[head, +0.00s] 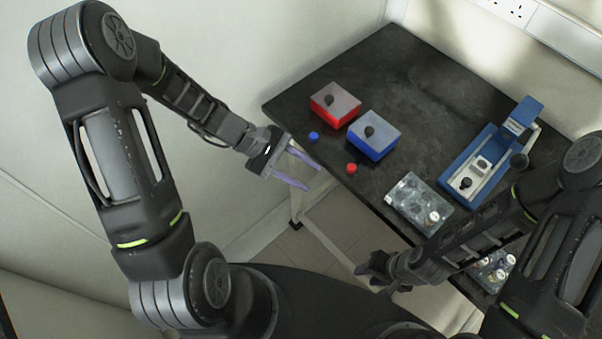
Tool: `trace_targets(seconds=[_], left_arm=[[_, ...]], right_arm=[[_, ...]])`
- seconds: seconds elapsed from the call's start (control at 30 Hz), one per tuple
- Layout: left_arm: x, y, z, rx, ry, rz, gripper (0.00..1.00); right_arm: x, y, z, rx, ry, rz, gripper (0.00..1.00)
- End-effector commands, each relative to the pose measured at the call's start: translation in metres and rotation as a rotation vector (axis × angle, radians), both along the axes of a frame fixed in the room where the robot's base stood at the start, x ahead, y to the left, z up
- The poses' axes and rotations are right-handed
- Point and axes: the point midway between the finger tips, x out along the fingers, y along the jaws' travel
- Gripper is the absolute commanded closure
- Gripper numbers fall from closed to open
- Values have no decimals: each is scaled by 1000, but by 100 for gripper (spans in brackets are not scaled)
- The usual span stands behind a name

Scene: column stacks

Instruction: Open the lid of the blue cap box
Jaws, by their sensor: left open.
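A blue box (360,150) with a grey lid (383,130) and a black knob (369,131) sits on the dark table; its lid is shut. A red box (324,115) with a similar grey lid (345,97) and knob stands to its left, also shut. A small blue cap (314,136) and a small red cap (351,168) lie near the table's edge. My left gripper (307,176) is open and empty, just off the table's edge, left of the blue box and apart from it. My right gripper (366,275) is off the table's front edge; its fingers are dark and foreshortened.
A long blue case (468,157) with its lid raised stands at the right and holds small items. The table's back middle is clear.

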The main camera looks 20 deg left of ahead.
Motion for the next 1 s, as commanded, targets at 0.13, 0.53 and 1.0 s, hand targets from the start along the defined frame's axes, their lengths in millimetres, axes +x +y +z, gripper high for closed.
trace_targets(seconds=[0.13, 0.53, 1.0], left_arm=[[-9, 1, -16, 48, -14, -43, 59], [-13, 2, -23, 74, -25, -65, 59], [-13, 2, -23, 73, -24, -64, 59]], right_arm=[[0, 0, -3, 0, 1, -1, 64], [0, 0, -3, 0, 0, 0, 64], [0, 0, -3, 0, 0, 0, 64]])
